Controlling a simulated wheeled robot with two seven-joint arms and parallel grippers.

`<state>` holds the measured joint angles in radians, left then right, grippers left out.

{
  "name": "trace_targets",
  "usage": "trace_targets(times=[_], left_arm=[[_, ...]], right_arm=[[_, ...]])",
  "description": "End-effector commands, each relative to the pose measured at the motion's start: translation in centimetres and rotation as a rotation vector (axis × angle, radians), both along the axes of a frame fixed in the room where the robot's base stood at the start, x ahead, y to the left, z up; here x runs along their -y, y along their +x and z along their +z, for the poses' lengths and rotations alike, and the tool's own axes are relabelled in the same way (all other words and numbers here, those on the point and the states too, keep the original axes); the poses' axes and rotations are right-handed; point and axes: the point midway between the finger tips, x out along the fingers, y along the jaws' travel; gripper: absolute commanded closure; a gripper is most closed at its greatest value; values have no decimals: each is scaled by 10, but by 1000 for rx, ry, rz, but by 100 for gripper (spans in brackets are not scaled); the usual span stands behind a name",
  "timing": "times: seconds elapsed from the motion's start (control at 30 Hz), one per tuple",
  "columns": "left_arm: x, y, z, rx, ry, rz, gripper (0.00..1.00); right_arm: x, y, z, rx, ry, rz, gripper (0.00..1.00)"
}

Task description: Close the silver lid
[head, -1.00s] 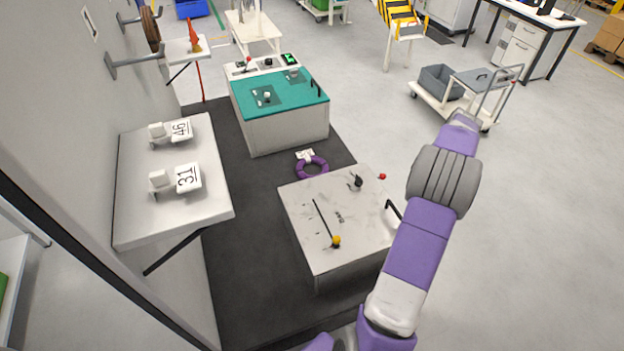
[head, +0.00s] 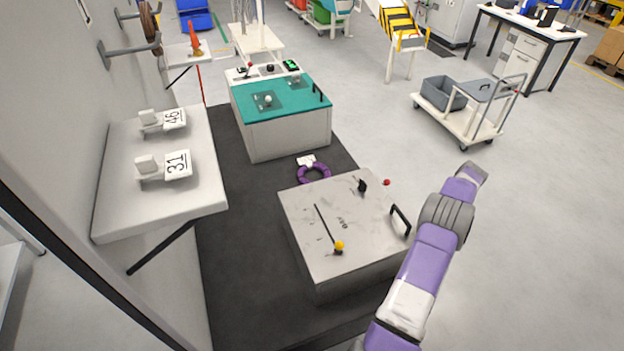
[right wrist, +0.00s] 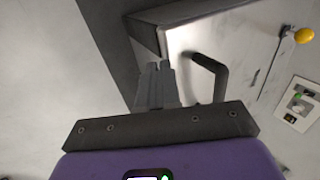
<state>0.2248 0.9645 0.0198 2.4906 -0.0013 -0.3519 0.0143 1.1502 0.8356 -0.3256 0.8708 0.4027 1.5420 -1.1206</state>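The silver lid (head: 365,235) is the pale, scuffed top of the low box at lower centre in the head view. It looks flat; I cannot tell whether a gap remains under it. A black bar handle (head: 400,220) stands at its right edge and also shows in the right wrist view (right wrist: 212,72). My right gripper (right wrist: 157,66) has its fingers together, apart from the handle and just left of it in the right wrist view. In the head view the right gripper is hidden behind my arm. My left gripper is out of view.
A teal-topped cabinet (head: 300,98) stands further back. A wall shelf (head: 190,199) is left; open floor lies right.

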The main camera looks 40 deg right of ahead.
Motion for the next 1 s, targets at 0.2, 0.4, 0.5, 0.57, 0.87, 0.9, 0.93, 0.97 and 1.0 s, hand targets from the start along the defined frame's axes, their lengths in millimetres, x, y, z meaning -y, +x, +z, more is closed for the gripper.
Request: trace_targets(times=[0.2, 0.4, 0.5, 0.57, 0.87, 0.9, 0.93, 0.97, 1.0], left_arm=[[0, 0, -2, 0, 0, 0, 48], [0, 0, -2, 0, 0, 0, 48], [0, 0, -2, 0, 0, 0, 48], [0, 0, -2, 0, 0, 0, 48], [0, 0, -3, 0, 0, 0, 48], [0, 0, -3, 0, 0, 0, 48], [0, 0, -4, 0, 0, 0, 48], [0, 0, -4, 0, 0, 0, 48], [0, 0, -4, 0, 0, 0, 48]], right_arm=[[-3, 0, -11, -4, 11, 1, 100], [-4, -1, -12, -7, 14, 1, 100], [-4, -1, -12, -7, 14, 1, 100], [-4, -1, -12, -7, 13, 1, 100], [0, -2, -6, -5, 11, 1, 100], [2, -3, -2, -5, 9, 1, 100], [4, -3, 2, -5, 8, 0, 100], [7, -4, 7, -4, 6, 0, 100], [10, -5, 14, -3, 2, 0, 100]])
